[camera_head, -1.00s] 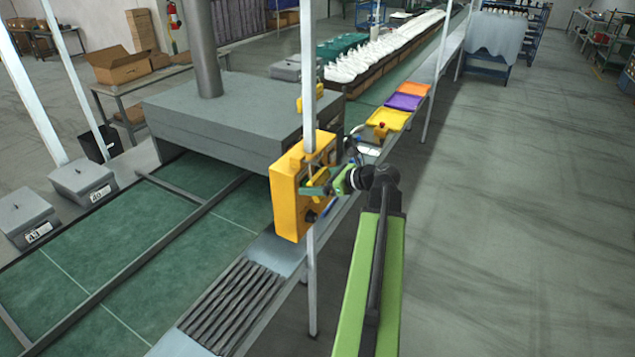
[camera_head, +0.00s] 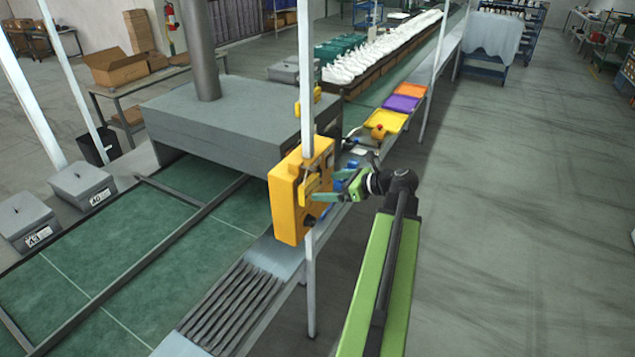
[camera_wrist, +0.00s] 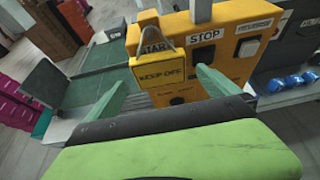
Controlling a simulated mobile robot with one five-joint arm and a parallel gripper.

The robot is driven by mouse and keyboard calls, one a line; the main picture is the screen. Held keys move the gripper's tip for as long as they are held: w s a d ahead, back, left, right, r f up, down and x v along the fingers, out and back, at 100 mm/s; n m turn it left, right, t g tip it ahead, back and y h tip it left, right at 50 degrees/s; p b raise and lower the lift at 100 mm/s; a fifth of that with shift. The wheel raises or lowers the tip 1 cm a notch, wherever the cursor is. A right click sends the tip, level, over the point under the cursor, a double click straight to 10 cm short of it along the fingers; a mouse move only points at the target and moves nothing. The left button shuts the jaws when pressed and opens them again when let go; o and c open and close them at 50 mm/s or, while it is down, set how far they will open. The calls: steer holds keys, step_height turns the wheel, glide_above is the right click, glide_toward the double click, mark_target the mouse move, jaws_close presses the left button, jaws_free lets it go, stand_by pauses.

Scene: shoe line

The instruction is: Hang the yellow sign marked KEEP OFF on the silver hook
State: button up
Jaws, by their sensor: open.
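The yellow KEEP OFF sign (camera_wrist: 158,73) hangs by a thin triangular cord against the front of the yellow control box (camera_wrist: 232,58), over part of its START label. In the head view the sign (camera_head: 310,187) is a small yellow patch on the box's front.
A white post (camera_head: 308,90) runs up behind the box. A grey bench edge with dark slats (camera_head: 232,308) lies below left. Yellow, purple and orange trays (camera_head: 403,103) stand beyond. The floor on the right is clear.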

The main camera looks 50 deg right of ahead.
steer(key=p+v, duration=0.3)
steer(key=v, duration=0.8)
steer(key=shift+s+p, duration=0.25)
steer(key=shift+p, duration=0.1)
